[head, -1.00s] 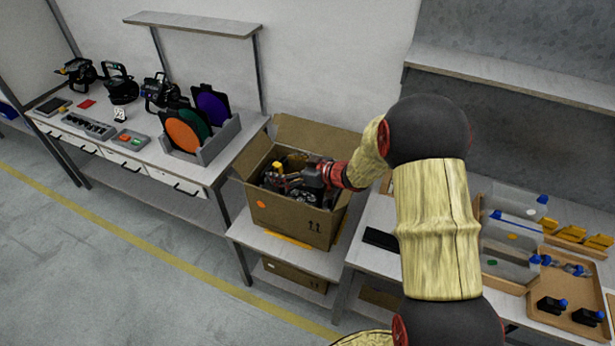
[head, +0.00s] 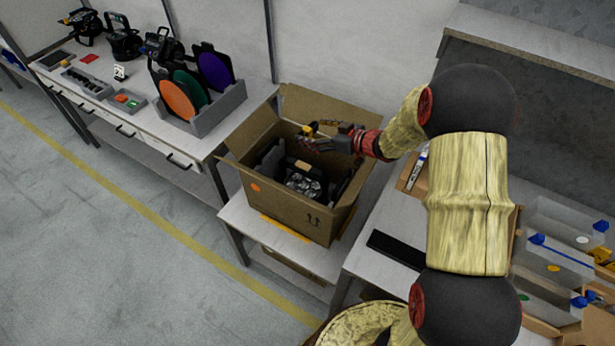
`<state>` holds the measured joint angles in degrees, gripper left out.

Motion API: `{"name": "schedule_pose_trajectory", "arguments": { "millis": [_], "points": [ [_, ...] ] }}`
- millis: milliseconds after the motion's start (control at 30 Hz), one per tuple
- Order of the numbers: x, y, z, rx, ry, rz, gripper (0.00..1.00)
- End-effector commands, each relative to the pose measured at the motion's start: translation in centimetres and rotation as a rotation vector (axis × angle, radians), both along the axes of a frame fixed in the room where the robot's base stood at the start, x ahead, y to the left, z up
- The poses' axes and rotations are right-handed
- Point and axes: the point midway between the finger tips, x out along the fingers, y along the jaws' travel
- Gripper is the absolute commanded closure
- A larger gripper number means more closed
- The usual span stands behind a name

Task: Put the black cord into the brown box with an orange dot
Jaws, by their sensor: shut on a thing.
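The brown box with an orange dot (head: 285,210) stands open on a low white table, its dot on the front left. My gripper (head: 312,139) is over the back part of the box opening, reaching in from the right. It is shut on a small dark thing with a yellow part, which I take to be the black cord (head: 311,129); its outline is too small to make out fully. Inside the box a black lamp with a shiny face (head: 304,185) lies below my gripper. The box's floor is mostly hidden.
The box's flaps (head: 325,110) stand outward around the opening. A grey rack with coloured discs (head: 225,105) is on the left table. A black flat thing (head: 396,248) lies on the right table, near clear trays (head: 560,245). The floor at left is clear.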

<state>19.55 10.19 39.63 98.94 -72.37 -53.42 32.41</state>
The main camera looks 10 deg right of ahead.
Motion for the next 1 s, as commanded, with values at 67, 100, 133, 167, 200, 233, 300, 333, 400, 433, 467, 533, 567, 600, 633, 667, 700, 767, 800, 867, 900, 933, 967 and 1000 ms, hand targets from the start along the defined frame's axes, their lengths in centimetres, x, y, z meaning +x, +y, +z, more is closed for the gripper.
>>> {"name": "schedule_pose_trajectory", "arguments": {
  "millis": [67,100,133,167,200,233,300,333,400,433,467,533,567,600,633,667,700,767,800,867,900,933,967,1000],
  "points": [
    [0.0,0.0,-0.3,0.000,-0.001,0.000,0.50],
    [0.0,0.0,-0.4,0.000,-0.001,0.000,0.50],
    [0.0,0.0,-0.4,0.000,-0.002,0.000,0.50],
    [0.0,0.0,-0.5,0.000,-0.002,0.000,0.50],
    [0.0,0.0,-0.7,0.000,-0.002,0.000,0.50],
    [0.0,0.0,-0.8,0.000,-0.002,0.000,0.50],
    [0.0,0.0,-1.3,0.000,-0.001,0.000,0.50],
    [0.0,0.0,-1.5,0.000,-0.001,0.000,0.50],
    [0.0,0.0,-2.2,0.000,-0.002,-0.001,0.50],
    [0.0,0.0,-2.5,0.000,-0.002,-0.001,0.50],
    [0.0,0.0,-2.8,0.000,-0.002,-0.001,0.50],
    [0.0,0.0,-3.6,0.000,-0.002,-0.001,0.50],
    [0.0,0.0,-3.9,0.000,-0.002,-0.001,0.50],
    [0.0,0.0,-4.4,0.000,-0.002,-0.001,0.50],
    [0.0,0.0,-4.7,0.000,-0.002,-0.001,0.50],
    [0.0,0.0,-5.0,0.000,-0.002,-0.001,0.50],
    [0.0,0.0,-5.4,0.000,-0.002,-0.001,0.50],
    [0.0,0.0,-5.8,0.000,-0.002,-0.001,0.50],
    [0.0,0.0,-6.0,0.000,-0.001,0.000,0.50],
    [0.0,0.0,-6.2,0.000,-0.002,-0.001,0.50],
    [0.0,0.0,-6.3,0.000,-0.001,0.000,0.50],
    [0.0,0.0,-6.3,0.000,-0.001,0.000,0.50],
    [0.0,0.0,-6.3,0.000,-0.001,0.000,0.50],
    [0.0,0.0,-6.3,0.000,-0.001,0.000,0.50]
  ]
}}
